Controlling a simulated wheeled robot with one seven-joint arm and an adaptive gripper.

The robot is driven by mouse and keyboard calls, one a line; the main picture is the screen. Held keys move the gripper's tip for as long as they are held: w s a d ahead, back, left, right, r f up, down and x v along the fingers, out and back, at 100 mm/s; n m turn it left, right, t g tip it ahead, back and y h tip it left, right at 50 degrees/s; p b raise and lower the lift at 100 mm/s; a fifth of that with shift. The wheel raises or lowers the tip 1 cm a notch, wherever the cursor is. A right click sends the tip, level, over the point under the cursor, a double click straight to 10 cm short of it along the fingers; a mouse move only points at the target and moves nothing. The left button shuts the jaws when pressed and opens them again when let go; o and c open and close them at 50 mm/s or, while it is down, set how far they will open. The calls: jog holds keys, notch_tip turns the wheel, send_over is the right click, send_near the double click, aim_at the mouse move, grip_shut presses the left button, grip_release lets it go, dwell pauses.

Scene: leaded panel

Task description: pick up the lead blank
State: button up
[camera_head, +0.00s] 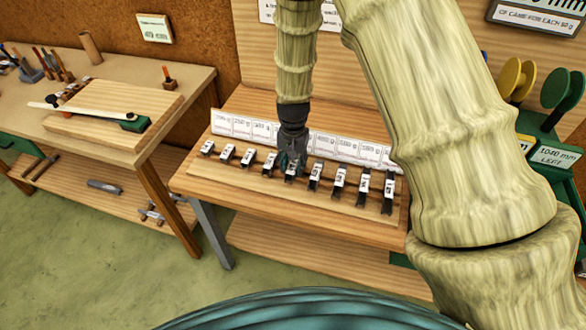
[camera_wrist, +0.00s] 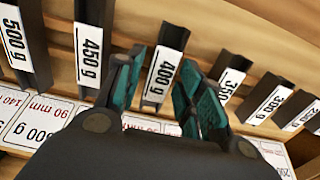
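A row of several dark lead blanks with white weight labels stands in a wooden rack (camera_head: 240,173) on the bench. In the wrist view I read a 400 g blank (camera_wrist: 163,75), a 450 g blank (camera_wrist: 90,50), a 500 g blank (camera_wrist: 20,40) and a 300 g blank (camera_wrist: 268,102). My gripper (camera_head: 291,160) points down over the middle of the row. In the wrist view my gripper (camera_wrist: 163,95) is open, with the 400 g blank showing between its teal-padded fingers. Whether the fingers touch it, I cannot tell.
A white card strip (camera_head: 345,149) with printed weights stands behind the row. Neighbouring blanks are close on both sides of the fingers. A workbench (camera_head: 185,85) with a board and tools stands at left. Green and yellow spools (camera_head: 562,90) are at right.

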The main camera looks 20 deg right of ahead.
grip_shut()
jog(key=shift+r, duration=0.15)
